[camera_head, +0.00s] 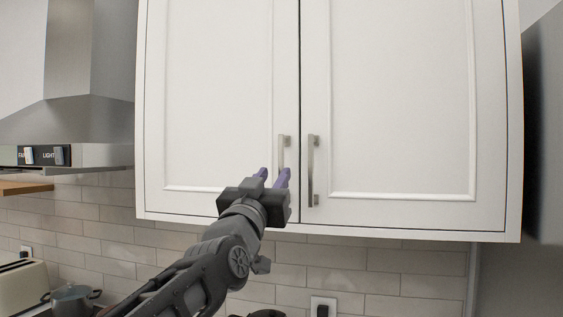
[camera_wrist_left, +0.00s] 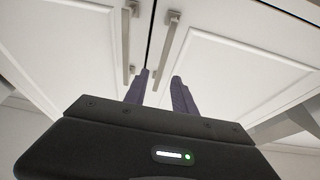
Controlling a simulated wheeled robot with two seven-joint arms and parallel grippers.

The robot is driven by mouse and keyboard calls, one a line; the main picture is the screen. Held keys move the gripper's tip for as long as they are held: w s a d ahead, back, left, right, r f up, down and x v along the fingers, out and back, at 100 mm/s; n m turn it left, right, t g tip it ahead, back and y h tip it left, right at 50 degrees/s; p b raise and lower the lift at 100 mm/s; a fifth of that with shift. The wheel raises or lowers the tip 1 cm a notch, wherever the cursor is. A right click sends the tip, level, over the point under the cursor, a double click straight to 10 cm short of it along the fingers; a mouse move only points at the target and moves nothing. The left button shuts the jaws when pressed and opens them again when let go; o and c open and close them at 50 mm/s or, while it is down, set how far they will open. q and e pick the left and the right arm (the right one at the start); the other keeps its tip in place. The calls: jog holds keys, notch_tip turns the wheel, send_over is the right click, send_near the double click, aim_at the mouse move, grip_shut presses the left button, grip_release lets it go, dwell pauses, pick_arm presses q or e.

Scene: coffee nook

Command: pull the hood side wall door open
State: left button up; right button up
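The hood-side wall door (camera_head: 210,90) is the left white cabinet door and looks closed. Its vertical bar handle (camera_head: 282,152) is near its right edge. My left gripper (camera_head: 274,174) is open, its purple fingers at the handle's lower part, which they hide. The left wrist view appears upside down. There the hood-side handle (camera_wrist_left: 168,38) runs down toward the gap between the two fingers (camera_wrist_left: 160,80). I cannot tell whether the fingers are around the bar or just short of it. My right gripper is not in view.
The neighbouring door (camera_head: 400,90) has its own handle (camera_head: 314,170) close by on the right. A steel range hood (camera_head: 75,115) is left of the cabinet. A pot (camera_head: 72,298) and a toaster (camera_head: 22,284) are below left. A tall dark panel (camera_head: 543,130) stands at the right.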

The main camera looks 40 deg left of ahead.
aim_at(280, 164)
pick_arm(q)
jog(key=p+x, duration=0.3)
jog(key=x, duration=0.2)
jog(key=shift+w+a+r, duration=0.1)
jog(key=shift+r, duration=0.1)
jog(key=shift+w+a+r, duration=0.15)
jog(key=shift+w+a, duration=0.1)
jog(key=shift+w, duration=0.35)
jog(key=shift+c, duration=0.4)
grip_shut()
dwell(0.3)
